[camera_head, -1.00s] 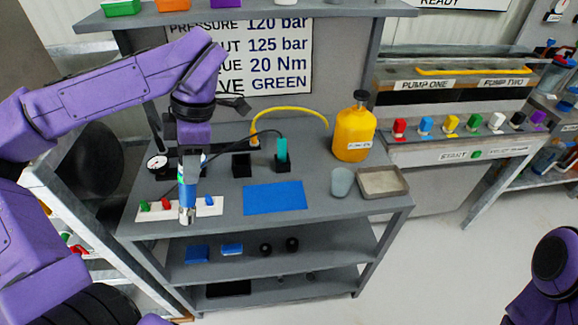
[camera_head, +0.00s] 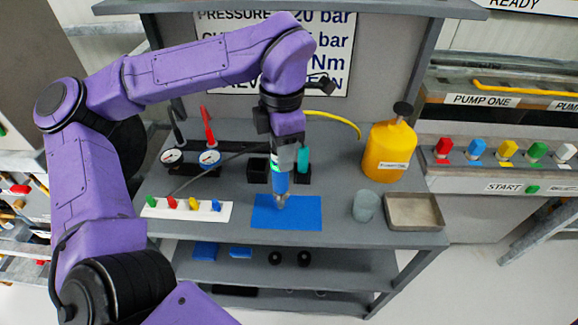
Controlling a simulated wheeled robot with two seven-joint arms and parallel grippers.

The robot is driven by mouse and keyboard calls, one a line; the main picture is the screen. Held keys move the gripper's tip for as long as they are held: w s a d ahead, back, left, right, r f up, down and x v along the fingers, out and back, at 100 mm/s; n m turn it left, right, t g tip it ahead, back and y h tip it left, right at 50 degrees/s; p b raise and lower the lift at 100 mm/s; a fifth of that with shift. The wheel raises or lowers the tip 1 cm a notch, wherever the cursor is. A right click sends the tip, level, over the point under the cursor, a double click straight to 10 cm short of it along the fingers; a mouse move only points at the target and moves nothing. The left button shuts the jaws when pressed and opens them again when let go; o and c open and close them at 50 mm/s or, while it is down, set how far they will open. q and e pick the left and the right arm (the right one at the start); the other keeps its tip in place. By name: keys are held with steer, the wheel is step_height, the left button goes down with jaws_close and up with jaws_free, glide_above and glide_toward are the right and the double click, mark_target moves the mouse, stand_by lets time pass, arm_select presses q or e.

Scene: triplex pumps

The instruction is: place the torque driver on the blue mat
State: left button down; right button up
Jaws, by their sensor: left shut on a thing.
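My left gripper (camera_head: 281,150) points down above the blue mat (camera_head: 305,213) and is shut on the torque driver (camera_head: 280,184). The driver is blue with a teal band and a metal tip, and hangs upright. Its tip shows over the left middle part of the mat; I cannot tell whether it touches. The gripper fingers hide the driver's upper part. My right gripper is not in view.
A white strip with coloured pegs (camera_head: 187,209) lies left of the mat. Two gauges (camera_head: 208,158) and dark holders (camera_head: 258,170) stand behind. A clear cup (camera_head: 365,206), a grey tray (camera_head: 414,212) and a yellow jug (camera_head: 389,150) stand to the right.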

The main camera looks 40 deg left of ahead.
arm_select(q)
steer(key=f, duration=0.3)
steer(key=w+f, duration=0.1)
steer(key=shift+d+f, duration=0.3)
steer(key=shift+d, duration=0.05)
steer(key=shift+s, duration=0.15)
steer(key=c, duration=1.1)
jaws_free()
steer(key=o, duration=0.4)
steer(key=r, duration=1.2)
steer(key=shift+w+d+p, duration=0.1)
steer(key=shift+w+p, duration=0.1)
steer(key=shift+p, duration=0.15)
